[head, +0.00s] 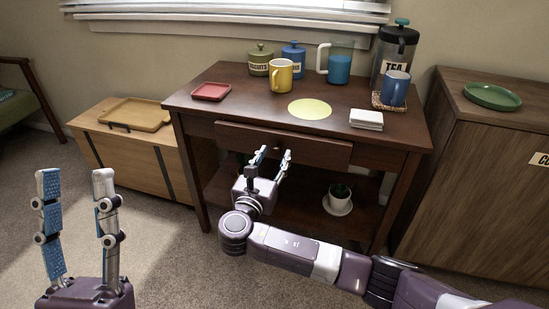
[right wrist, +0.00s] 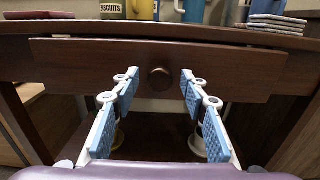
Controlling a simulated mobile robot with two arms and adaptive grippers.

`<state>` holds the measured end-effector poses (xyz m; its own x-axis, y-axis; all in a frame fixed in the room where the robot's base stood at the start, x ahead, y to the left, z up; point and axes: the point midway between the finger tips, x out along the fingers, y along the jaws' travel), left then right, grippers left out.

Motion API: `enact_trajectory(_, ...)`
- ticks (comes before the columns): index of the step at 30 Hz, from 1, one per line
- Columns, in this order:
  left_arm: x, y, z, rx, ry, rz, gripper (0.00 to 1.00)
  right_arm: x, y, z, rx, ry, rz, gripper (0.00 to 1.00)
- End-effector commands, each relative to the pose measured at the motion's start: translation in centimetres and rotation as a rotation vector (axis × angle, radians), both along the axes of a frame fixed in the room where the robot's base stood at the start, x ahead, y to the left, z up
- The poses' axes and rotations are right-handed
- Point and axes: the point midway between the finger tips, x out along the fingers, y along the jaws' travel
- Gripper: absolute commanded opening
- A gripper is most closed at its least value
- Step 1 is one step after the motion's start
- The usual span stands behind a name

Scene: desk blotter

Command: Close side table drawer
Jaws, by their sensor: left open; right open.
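The dark brown side table (head: 230,85) stands under the window. Its wide drawer front (head: 315,152) faces me and seems to stand slightly out from the frame; how far is hard to tell. My right gripper (head: 271,156) is open in front of the drawer. In the right wrist view, the drawer front (right wrist: 90,60) spans the picture, and its round knob (right wrist: 160,77) appears between the open fingertips (right wrist: 159,85). I cannot tell whether the fingers touch the drawer. My left gripper (head: 75,175) is open and empty at the left, well away from the table.
On the tabletop are a red dish (head: 211,91), a yellow mug (head: 281,76), a tea dispenser (head: 396,55) and white coasters (head: 366,119). A wooden chest (head: 130,150) and a cabinet (head: 480,170) flank the table.

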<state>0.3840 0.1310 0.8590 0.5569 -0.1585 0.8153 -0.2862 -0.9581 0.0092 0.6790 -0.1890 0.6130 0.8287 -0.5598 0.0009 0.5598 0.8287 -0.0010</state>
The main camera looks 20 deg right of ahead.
Motion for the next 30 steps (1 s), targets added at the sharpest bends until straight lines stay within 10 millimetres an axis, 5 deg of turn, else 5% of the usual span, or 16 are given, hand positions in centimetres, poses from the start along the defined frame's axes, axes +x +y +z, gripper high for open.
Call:
enact_trajectory(15, -1.6, 0.3, 0.9, -0.025, -0.082, -0.004, 0.41, 0.8, -0.6, 0.0, 0.001, 0.0, 0.0, 0.39)
enact_trajectory(26, -1.6, 0.3, 0.9, -0.025, -0.081, -0.004, 0.41, 0.8, -0.5, 0.0, 0.001, 0.002, 0.0, 0.0)
enact_trajectory(30, -1.6, 0.3, 0.9, -0.025, -0.081, -0.004, 0.41, 0.8, -0.5, 0.0, 0.001, 0.002, 0.0, 0.0)
